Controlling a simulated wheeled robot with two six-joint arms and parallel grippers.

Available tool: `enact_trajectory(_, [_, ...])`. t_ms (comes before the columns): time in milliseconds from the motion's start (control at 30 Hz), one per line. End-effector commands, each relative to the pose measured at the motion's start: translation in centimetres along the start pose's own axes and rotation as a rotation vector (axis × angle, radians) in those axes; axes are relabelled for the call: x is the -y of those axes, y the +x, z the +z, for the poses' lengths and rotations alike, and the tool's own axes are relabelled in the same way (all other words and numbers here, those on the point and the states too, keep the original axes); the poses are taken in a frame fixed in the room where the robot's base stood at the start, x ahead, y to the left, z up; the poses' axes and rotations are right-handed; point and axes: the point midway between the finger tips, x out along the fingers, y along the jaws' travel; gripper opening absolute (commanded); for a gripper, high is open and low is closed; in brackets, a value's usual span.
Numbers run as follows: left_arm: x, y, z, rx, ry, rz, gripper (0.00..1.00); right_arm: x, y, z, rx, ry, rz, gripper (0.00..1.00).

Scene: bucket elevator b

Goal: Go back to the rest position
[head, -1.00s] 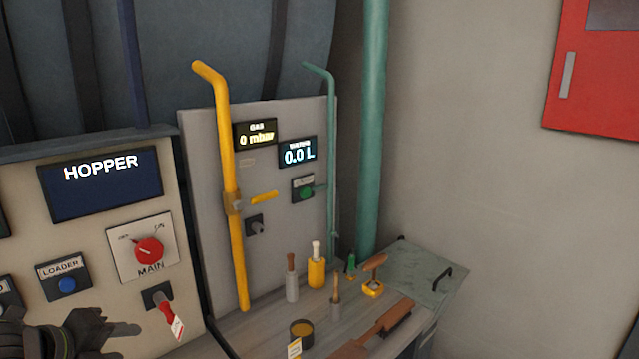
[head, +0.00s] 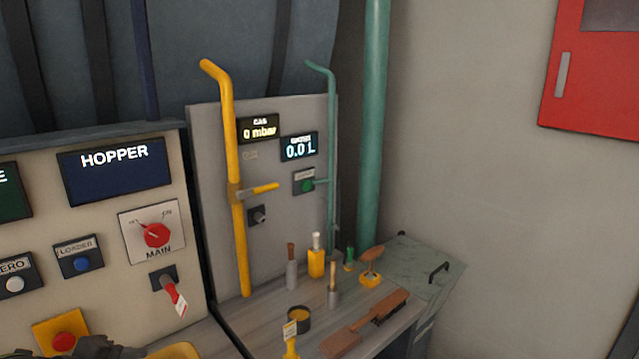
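My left gripper (head: 110,350) shows only in part at the bottom left edge of the head view, below the red-on-yellow push button. Its fingers are mostly cut off by the frame, so I cannot tell if it is open or shut. My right gripper is not in view. The hopper panel (head: 190,235) stands at the left, with a HOPPER display (head: 115,170), a red MAIN rotary switch (head: 156,235) and a red-handled key or lever with a tag (head: 173,290) below it.
A wooden bench (head: 240,325) holds brushes, a small tin (head: 299,318) and a brown wooden brush (head: 365,325). Behind it stand a yellow gas pipe (head: 233,190) and a green pipe (head: 374,130). A red cabinet (head: 595,75) hangs on the right wall.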

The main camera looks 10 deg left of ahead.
Motion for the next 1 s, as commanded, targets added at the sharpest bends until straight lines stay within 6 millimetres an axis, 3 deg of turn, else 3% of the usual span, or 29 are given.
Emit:
enact_trajectory(167, [-3.2, 0.9, -0.9, 0.022, -0.179, 0.021, 0.42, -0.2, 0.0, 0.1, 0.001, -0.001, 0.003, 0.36])
enact_trajectory(533, [-12.5, 2.2, -4.6, 0.165, -0.780, 0.103, 0.42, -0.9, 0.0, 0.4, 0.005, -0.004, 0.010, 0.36])
enact_trajectory(800, [-18.8, 1.5, -8.6, 0.333, -1.248, 0.179, 0.42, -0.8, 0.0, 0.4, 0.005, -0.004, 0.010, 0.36])
enact_trajectory(1000, [-22.3, 0.4, -11.7, 0.471, -1.546, 0.233, 0.42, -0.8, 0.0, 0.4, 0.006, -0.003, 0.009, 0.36])
